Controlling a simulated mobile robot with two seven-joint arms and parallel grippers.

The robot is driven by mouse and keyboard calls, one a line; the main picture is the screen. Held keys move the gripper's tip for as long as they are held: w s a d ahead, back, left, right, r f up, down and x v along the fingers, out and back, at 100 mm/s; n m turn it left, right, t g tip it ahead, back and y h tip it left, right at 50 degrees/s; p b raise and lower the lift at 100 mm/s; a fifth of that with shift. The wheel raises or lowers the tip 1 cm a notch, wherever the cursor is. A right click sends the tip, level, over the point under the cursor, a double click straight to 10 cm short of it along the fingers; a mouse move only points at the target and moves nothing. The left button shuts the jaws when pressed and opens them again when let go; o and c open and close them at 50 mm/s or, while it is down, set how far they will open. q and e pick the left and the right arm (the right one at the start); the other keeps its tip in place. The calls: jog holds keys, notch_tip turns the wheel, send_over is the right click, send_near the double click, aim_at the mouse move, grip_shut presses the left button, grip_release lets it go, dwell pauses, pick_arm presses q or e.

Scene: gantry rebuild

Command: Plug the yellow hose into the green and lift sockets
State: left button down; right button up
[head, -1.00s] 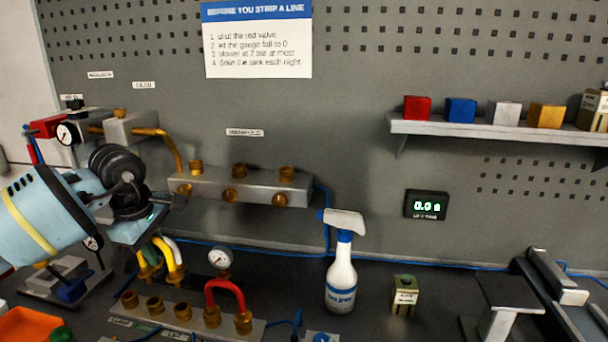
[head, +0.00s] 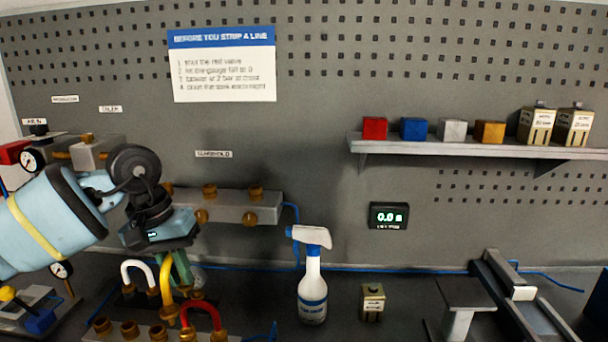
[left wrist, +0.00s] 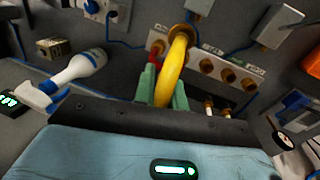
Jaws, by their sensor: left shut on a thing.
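My left gripper (head: 178,268) is shut on the yellow hose (head: 166,278), a short arch with brass ends. In the left wrist view its green fingers clasp the yellow hose (left wrist: 171,78) from both sides, and one brass end (left wrist: 181,31) points at the row of sockets. The other end is hidden there. In the head view the hose hangs just behind the front socket block (head: 115,337); I cannot tell whether its ends touch anything. The block has several brass sockets, some open; its labels are cut off. A red hose (head: 201,309) bridges the right-hand sockets. My right gripper is out of view.
A white hose (head: 137,266) stands behind, left of the yellow one. A spray bottle (head: 312,293) and a small labelled box (head: 372,301) stand right of the block. A manifold (head: 232,205) is on the back wall. Bare bench lies around the box.

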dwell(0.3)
